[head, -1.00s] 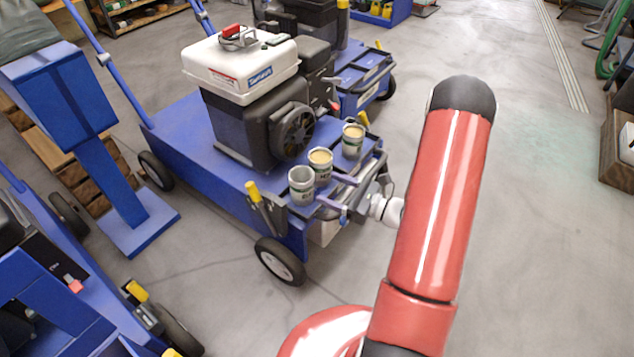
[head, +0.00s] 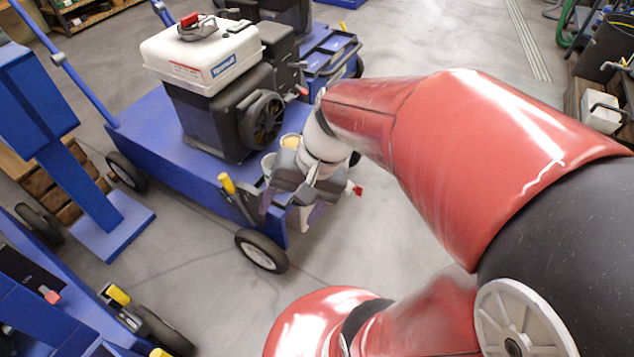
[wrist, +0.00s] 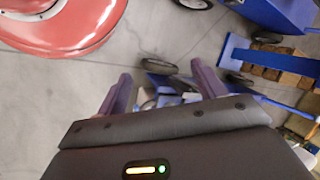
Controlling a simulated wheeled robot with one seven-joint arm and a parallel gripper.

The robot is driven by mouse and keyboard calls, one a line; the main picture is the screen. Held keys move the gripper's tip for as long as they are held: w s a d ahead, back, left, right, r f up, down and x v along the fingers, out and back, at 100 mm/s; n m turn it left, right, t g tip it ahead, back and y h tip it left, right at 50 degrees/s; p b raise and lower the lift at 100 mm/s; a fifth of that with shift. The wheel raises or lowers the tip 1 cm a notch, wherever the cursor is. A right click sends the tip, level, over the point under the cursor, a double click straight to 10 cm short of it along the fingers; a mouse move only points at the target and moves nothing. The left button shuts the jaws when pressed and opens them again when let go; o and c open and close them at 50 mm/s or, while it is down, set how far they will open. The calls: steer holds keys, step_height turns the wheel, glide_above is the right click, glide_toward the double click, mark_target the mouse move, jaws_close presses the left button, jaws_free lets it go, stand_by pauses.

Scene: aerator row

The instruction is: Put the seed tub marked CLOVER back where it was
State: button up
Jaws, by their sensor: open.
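The seed tubs stand on the front deck of the blue aerator (head: 165,135), and my wrist and gripper cover most of them. One tub (head: 268,165) shows its pale rim left of my wrist. Another tub (head: 291,141) shows tan contents just behind it. No label can be read, so I cannot tell which is CLOVER. The third tub seen earlier is hidden. My gripper (head: 285,207) is over the front end of this aerator, beside the tubs in the picture. Its fingers are spread in the wrist view (wrist: 160,75), with no tub visibly held between them.
A white-topped engine (head: 205,52) rises behind the tubs. A yellow-gripped lever (head: 227,184) stands left of my gripper, above the front wheel (head: 262,251). A blue stand (head: 100,222) is at left. Another aerator (head: 327,50) stands behind. Open floor lies in front.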

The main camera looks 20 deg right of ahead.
steer(key=s+d+r+n+t+h, duration=0.3)
steer(key=r+n+t+h, duration=0.1)
steer(key=r+n+t, duration=0.1)
steer(key=shift+d+r+h, duration=0.3)
steer(key=shift+r+h, duration=0.1)
steer(key=shift+r, duration=0.45)
